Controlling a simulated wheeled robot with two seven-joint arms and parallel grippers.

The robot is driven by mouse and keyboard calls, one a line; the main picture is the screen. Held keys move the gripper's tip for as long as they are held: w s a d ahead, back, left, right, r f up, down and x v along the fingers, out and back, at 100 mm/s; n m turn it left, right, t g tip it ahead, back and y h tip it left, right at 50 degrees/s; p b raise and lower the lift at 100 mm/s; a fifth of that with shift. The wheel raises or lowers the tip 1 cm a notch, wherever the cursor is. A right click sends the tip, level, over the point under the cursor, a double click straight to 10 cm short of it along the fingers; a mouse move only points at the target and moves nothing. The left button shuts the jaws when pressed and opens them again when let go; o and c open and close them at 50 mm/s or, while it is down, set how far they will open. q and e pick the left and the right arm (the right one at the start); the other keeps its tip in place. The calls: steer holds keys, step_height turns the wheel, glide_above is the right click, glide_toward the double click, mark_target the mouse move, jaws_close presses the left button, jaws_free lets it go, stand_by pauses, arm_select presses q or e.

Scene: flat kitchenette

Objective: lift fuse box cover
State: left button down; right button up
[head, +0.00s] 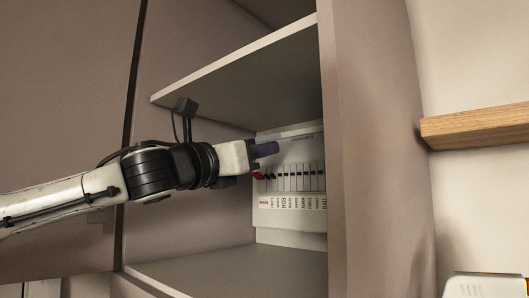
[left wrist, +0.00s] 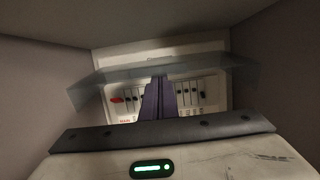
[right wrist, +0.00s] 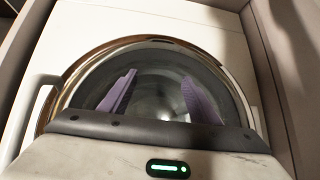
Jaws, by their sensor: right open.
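The white fuse box (head: 290,215) stands inside an open cupboard, with a row of dark switches and a red one at its left. Its clear cover (left wrist: 215,66) shows in the left wrist view as a greyish see-through panel, tilted out from the box above the switches. My left gripper (head: 265,150) reaches into the cupboard in front of the box. Its purple fingers (left wrist: 158,98) are together and overlap the cover's middle; whether they touch it I cannot tell. My right gripper (right wrist: 160,100) is open and empty, in front of a round glass door.
A shelf (head: 245,68) runs above my left arm and the cupboard floor (head: 235,272) lies below. The cupboard's side panel (head: 375,150) stands right of the box. A wooden ledge (head: 480,125) is further right. The round door (right wrist: 150,70) has a shiny rim.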

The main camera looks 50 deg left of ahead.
arm_select(q)
steer(key=shift+w+r, duration=0.2)
steer(key=shift+r, duration=1.15)
